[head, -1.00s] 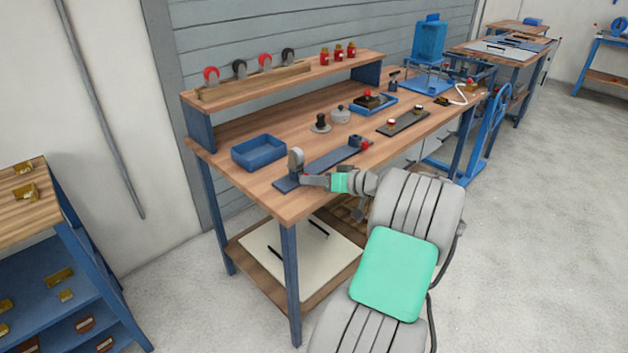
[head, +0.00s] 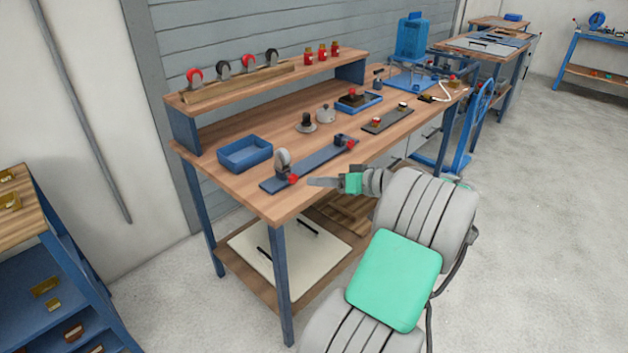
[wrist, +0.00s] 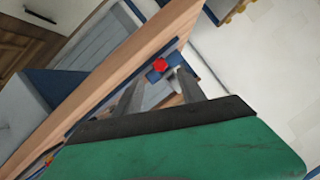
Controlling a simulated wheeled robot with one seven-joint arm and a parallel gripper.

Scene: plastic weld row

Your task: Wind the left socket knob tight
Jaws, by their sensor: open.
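A long blue-grey board (head: 312,165) lies along the front of the workbench with a socket at each end. The left socket's red knob (head: 293,179) faces the front edge, and it also shows in the wrist view (wrist: 160,66) on a blue block. An upright grey disc (head: 283,160) stands at that left socket. The right socket (head: 341,140) has its own red knob (head: 351,144). My gripper (head: 312,181) is open and empty, just right of the left knob. In the wrist view the knob lies ahead, between the two fingers (wrist: 158,80) in the picture, apparently not touched.
A blue tray (head: 245,154) stands behind the board. A black-knobbed piece (head: 306,122) and a grey lidded pot (head: 326,114) stand behind its middle. A dark strip with small parts (head: 388,119) lies to the right. Free room lies before the bench on the right.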

